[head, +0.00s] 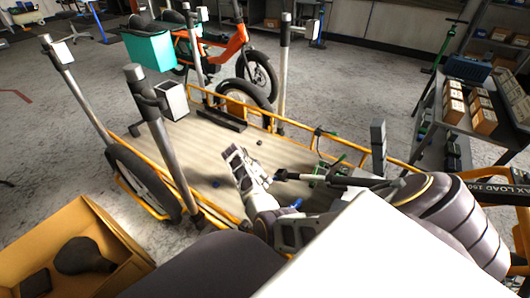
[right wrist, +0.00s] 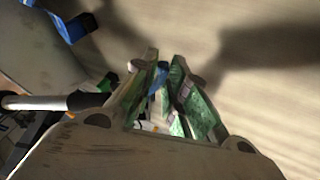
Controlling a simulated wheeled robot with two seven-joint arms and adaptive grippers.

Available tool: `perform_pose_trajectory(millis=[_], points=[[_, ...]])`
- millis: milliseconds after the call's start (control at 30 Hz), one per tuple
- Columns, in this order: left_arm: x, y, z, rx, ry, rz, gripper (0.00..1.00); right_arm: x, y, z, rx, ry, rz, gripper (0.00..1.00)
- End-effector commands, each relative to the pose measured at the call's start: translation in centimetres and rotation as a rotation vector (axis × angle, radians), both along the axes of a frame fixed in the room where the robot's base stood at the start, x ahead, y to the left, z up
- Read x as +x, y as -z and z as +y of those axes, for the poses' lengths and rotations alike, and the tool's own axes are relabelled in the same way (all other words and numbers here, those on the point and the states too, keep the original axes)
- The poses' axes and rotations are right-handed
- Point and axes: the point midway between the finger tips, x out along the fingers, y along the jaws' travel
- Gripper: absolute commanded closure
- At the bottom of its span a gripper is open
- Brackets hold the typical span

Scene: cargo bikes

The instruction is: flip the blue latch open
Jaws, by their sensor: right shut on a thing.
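Only a little of the latch shows between the fingertips. Whether the latch is flipped cannot be told. My left gripper does not show.
The cargo bed (head: 185,150) has a yellow rail (head: 290,124) and upright grey posts. Another blue part (right wrist: 71,25) lies at upper left in the right wrist view. A cardboard box (head: 118,232) stands at lower left; a table (head: 428,108) with boxes stands at right.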

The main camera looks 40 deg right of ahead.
Motion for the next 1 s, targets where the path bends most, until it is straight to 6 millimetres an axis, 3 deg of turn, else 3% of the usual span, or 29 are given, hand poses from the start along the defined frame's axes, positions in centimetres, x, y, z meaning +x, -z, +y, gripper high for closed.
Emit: perform_pose_trajectory(millis=[333, 767, 800, 900, 1000], points=[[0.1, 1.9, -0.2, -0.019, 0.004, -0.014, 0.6, 0.6, 0.6, -0.1, -0.062, 0.124, -0.015, 1.0], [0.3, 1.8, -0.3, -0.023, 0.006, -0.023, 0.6, 0.8, 0.5, -0.2, -0.076, 0.148, -0.025, 1.0], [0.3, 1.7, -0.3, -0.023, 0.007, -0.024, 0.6, 0.8, 0.4, -0.2, -0.076, 0.148, -0.026, 0.83], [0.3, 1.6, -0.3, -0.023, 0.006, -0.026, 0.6, 0.9, 0.4, -0.3, -0.076, 0.147, -0.025, 0.7], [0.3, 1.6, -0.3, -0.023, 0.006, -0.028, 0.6, 0.8, 0.4, -0.2, -0.076, 0.148, -0.024, 0.69]])
